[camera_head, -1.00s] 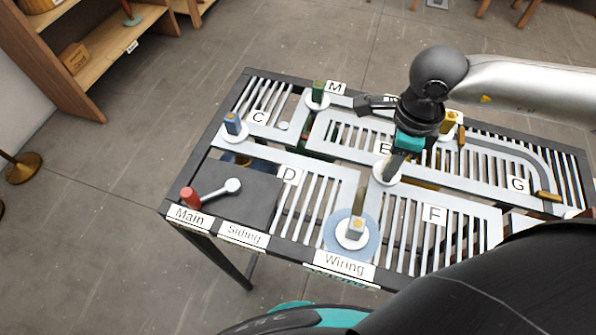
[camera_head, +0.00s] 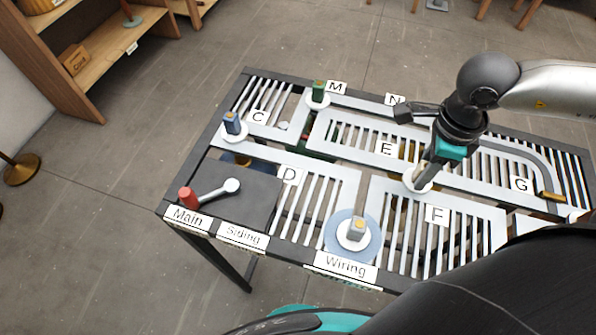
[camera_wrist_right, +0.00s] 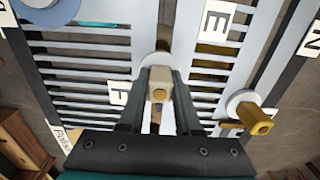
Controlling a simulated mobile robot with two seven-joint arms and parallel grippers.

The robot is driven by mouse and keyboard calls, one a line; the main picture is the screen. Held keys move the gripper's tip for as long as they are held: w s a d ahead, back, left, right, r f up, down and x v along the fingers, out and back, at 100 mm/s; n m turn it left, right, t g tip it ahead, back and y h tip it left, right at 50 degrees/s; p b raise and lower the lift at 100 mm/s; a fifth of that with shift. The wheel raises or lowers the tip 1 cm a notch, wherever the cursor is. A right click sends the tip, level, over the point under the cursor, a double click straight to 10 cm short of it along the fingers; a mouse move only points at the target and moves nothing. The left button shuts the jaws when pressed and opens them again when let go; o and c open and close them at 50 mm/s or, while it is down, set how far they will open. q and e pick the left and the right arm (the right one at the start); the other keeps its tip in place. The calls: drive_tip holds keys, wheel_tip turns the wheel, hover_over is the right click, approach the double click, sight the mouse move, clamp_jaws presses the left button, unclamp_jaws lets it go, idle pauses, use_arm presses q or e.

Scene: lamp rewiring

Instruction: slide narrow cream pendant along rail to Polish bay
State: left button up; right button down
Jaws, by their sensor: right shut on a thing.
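My right gripper (camera_head: 424,176) is shut on the cream pendant, over the rail slot between the E and F plates. In the right wrist view the cream pendant (camera_wrist_right: 158,88) is a small block with a yellowish end face, pinched between both fingers. Its white disc (camera_head: 418,188) shows under the fingers in the head view. In the right wrist view a label (camera_wrist_right: 62,137) at lower left starts with what looks like "Po"; the rest is hard to read. The Polish bay is not clearly visible in the head view. My left gripper is not in view.
A grey pendant (camera_head: 357,228) stands on the blue disc at Wiring. Blue (camera_head: 232,123) and green (camera_head: 319,90) pendants stand at the left and back. A yellow pendant (camera_wrist_right: 258,119) is beside the right gripper. A red-knobbed lever (camera_head: 210,193) is at front left.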

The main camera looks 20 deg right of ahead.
drive_tip(key=s+d, duration=0.1)
drive_tip(key=d, duration=0.1)
drive_tip(key=s+d, duration=0.1)
drive_tip(key=shift+s+d+b, duration=0.3)
drive_tip(key=shift+s+d, duration=0.05)
drive_tip(key=shift+d, duration=0.05)
drive_tip(key=s+d, duration=0.1)
drive_tip(key=d, duration=0.1)
drive_tip(key=s+d, duration=0.2)
drive_tip(key=shift+s+d, duration=0.15)
drive_tip(key=shift+d, duration=0.25)
drive_tip(key=shift+s+d+p, duration=0.45)
drive_tip(key=shift+s+d, duration=0.25)
drive_tip(key=shift+d, duration=0.35)
drive_tip(key=shift+s+d+p, duration=0.4)
drive_tip(key=shift+s+d, duration=0.1)
drive_tip(key=shift+d, duration=0.3)
drive_tip(key=shift+s+d+p, duration=0.35)
drive_tip(key=shift+s+d, duration=0.2)
drive_tip(key=shift+d, duration=0.25)
drive_tip(key=shift+s+d+p, duration=0.4)
drive_tip(key=shift+s+d, duration=0.1)
drive_tip(key=shift+d, duration=0.3)
drive_tip(key=shift+a, duration=0.1)
